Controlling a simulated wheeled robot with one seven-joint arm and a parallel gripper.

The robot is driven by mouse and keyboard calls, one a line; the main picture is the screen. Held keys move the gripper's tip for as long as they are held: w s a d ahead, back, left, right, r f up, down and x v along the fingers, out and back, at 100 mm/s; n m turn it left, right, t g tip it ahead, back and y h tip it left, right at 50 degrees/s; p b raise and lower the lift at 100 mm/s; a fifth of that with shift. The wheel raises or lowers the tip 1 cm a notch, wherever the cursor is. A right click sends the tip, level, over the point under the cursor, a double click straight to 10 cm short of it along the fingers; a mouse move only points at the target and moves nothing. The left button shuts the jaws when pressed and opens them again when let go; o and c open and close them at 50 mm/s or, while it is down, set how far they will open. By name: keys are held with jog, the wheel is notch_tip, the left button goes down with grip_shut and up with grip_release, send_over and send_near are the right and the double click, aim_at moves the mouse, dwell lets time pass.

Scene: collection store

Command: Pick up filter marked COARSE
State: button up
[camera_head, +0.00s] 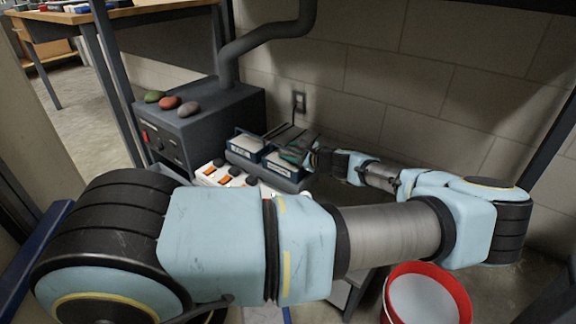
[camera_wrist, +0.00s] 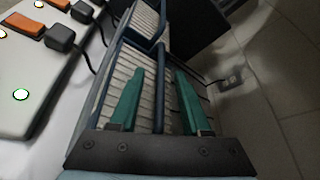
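Two pale filters with dark frames sit side by side in a dark holder (camera_head: 262,177) in the head view, the left filter (camera_head: 248,144) and the right filter (camera_head: 282,162). Their labels are too small to read, so I cannot tell which is marked COARSE. My gripper (camera_head: 296,152) is at the right filter. In the wrist view my gripper (camera_wrist: 160,105) is open, its two green fingers apart over a pleated pale filter (camera_wrist: 115,85). A dark blue bar (camera_wrist: 160,90) runs between the fingers. Whether the fingers touch anything is unclear.
A white panel with orange switches (camera_head: 228,176) lies left of the holder. Behind it stands a dark box (camera_head: 207,125) with several stones on top, beside a thick pipe (camera_head: 229,62). A block wall (camera_head: 400,90) is close behind. A red bucket (camera_head: 464,298) stands at lower right.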

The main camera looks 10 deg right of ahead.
grip_shut()
dwell(1.3)
